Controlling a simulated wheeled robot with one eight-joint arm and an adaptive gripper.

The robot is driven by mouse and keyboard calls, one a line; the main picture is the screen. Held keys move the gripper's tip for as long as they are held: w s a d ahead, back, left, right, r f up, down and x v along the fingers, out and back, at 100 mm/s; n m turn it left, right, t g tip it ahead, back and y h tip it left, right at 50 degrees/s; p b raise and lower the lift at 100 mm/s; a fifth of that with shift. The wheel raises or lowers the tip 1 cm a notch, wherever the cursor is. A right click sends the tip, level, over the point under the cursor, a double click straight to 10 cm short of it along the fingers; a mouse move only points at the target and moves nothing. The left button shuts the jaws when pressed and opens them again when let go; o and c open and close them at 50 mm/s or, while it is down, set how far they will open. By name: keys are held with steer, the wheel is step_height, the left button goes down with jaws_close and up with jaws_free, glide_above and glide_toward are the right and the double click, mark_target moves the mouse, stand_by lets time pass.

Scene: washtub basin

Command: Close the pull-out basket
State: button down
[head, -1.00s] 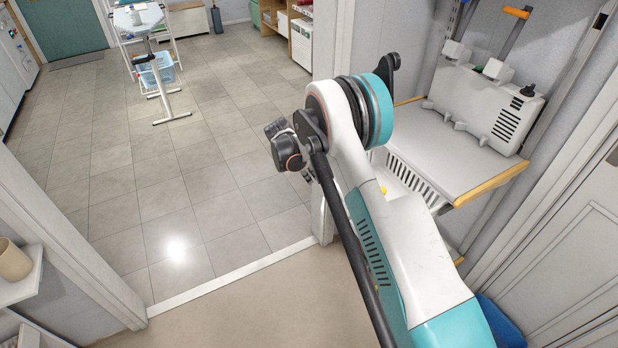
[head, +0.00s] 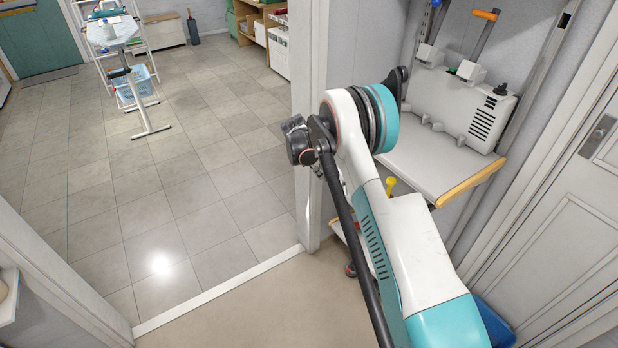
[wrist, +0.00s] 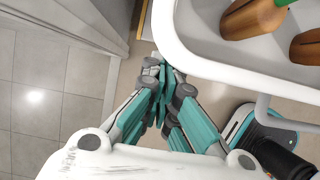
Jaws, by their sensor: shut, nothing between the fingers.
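My gripper (wrist: 163,80) shows in the wrist view with its teal fingers shut and empty. Just right of the fingertips is the rim of a white, round-cornered container (wrist: 240,78) holding brown wooden-looking pieces (wrist: 252,17). I cannot tell whether this is the pull-out basket, or whether the fingers touch it. In the head view my arm hides most of the space under the shelf board (head: 430,160), and no basket can be made out there. The gripper itself is hidden in the head view.
A white door frame (head: 305,120) stands left of my arm, and also shows in the wrist view (wrist: 75,20). A white appliance (head: 460,105) sits on the shelf. A yellow item (head: 391,184) shows below it. A blue bin (head: 492,325) is low right.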

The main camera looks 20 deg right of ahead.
steer(key=shift+w+d, duration=0.35)
steer(key=shift+d, duration=0.7)
steer(key=shift+w+d, duration=0.35)
steer(key=shift+d, duration=0.7)
steer(key=shift+w+d, duration=0.35)
steer(key=shift+d, duration=0.7)
